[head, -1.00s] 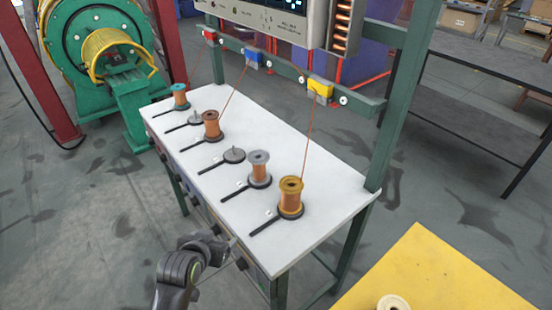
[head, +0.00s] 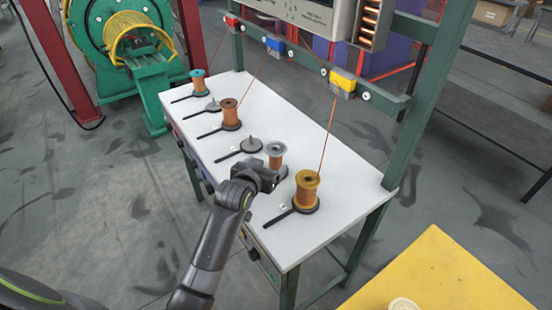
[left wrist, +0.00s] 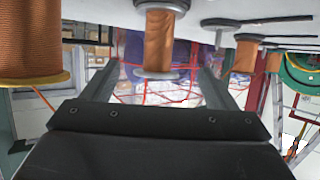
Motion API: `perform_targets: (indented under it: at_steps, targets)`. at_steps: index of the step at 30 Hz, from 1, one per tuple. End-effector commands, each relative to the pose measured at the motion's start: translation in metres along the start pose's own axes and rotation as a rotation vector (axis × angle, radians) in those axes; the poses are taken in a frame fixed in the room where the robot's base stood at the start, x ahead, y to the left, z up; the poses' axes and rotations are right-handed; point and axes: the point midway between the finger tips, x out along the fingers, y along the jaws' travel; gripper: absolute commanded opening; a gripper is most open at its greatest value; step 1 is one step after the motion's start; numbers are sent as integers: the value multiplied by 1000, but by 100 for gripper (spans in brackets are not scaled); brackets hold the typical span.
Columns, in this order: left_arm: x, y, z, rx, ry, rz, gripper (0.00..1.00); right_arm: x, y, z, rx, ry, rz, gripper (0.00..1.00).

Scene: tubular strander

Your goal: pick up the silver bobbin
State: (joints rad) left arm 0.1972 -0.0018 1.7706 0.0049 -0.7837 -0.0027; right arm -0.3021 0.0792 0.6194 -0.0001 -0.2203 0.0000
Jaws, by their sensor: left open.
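The silver bobbin (head: 275,149), with grey flanges and copper-coloured wire, stands on the white table (head: 335,190) between an empty spindle and the gold bobbin. My left gripper (head: 272,180) is open and level with its lower part, on the near side, hiding some of it in the head view. In the left wrist view the silver bobbin (left wrist: 158,42) appears centred between the two spread fingers (left wrist: 157,82), towards or beyond their tips. I cannot tell whether it is between them in depth; nothing is gripped. My right gripper is not in view.
The gold bobbin (head: 307,192) stands close to the right of my left gripper, with a wire running up from it. An empty spindle (head: 251,145), a brown bobbin (head: 230,114) and a teal-topped bobbin (head: 198,82) stand farther left. A green frame (head: 418,95) rises behind the table.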

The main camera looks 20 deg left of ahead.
Motion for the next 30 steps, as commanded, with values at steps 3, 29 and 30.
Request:
perform_targets:
  at_steps: [3, 29, 30]
  targets:
    - [16, 0, -1, 0, -1, 0, 80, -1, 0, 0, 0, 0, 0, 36]
    - [83, 3, 1, 0, 0, 0, 80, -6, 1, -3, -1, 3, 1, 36]
    - [84, 3, 0, 0, 0, 0, 80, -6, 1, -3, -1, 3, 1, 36]
